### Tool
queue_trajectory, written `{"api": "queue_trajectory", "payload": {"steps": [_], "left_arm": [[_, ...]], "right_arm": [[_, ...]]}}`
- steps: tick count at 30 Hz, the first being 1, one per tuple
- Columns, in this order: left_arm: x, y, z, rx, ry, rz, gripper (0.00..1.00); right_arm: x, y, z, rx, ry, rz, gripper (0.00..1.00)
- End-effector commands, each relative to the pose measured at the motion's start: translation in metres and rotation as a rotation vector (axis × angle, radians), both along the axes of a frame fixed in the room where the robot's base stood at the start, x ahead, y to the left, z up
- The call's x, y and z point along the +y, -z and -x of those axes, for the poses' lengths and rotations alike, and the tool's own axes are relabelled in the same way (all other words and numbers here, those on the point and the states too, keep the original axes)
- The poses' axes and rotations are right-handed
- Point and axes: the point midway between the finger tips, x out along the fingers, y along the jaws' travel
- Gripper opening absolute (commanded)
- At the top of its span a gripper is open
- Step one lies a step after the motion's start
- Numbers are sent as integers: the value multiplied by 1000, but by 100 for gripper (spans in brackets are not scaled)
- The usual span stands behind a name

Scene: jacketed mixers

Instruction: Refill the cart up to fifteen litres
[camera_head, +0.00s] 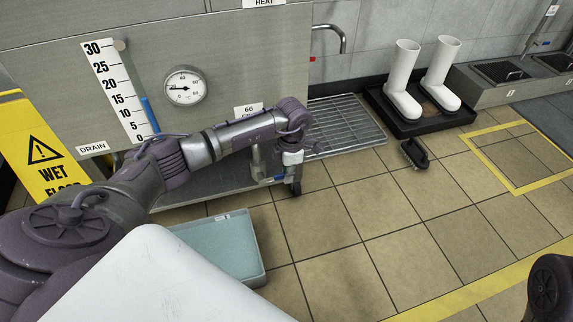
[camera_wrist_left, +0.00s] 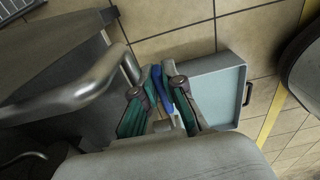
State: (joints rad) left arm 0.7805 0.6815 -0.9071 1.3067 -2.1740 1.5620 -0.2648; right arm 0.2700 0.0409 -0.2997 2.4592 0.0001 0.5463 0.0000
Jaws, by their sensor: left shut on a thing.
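The grey metal cart (camera_head: 225,60) stands at the upper left, with a white scale (camera_head: 118,90) marked 0 to 30 on its front. A blue column (camera_head: 150,115) beside the scale tops out near the 15 mark; the exact reading is hard to tell. My left gripper (camera_head: 292,156) is at the cart's lower right, below a label (camera_head: 248,110) reading 66. In the left wrist view, its fingers (camera_wrist_left: 162,112) are shut on a blue handle (camera_wrist_left: 160,82) next to a curved metal pipe (camera_wrist_left: 90,88). The fingers hide part of the handle. My right gripper is out of view.
A pale blue tray (camera_head: 225,248) lies on the floor in front of the cart. A yellow wet floor sign (camera_head: 40,150) stands left. A floor grate (camera_head: 345,125), white boots (camera_head: 403,85) and a dark brush (camera_head: 414,154) are to the right. The tiled floor at centre right is clear.

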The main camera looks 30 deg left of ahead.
Motion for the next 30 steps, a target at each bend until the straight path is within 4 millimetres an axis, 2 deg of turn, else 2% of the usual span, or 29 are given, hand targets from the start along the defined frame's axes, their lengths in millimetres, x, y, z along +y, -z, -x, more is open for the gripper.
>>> {"api": "queue_trajectory", "payload": {"steps": [12,13,17,26,30], "left_arm": [[1,4,0,30,-1,-27,0],[1,4,0,30,-1,-27,14],[1,3,0,29,-1,-26,35],[0,2,0,27,0,-24,35],[0,-9,-2,24,0,-24,35]], "right_arm": [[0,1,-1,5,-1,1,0],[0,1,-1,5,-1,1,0],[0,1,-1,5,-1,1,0],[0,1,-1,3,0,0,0],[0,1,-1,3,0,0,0]]}}
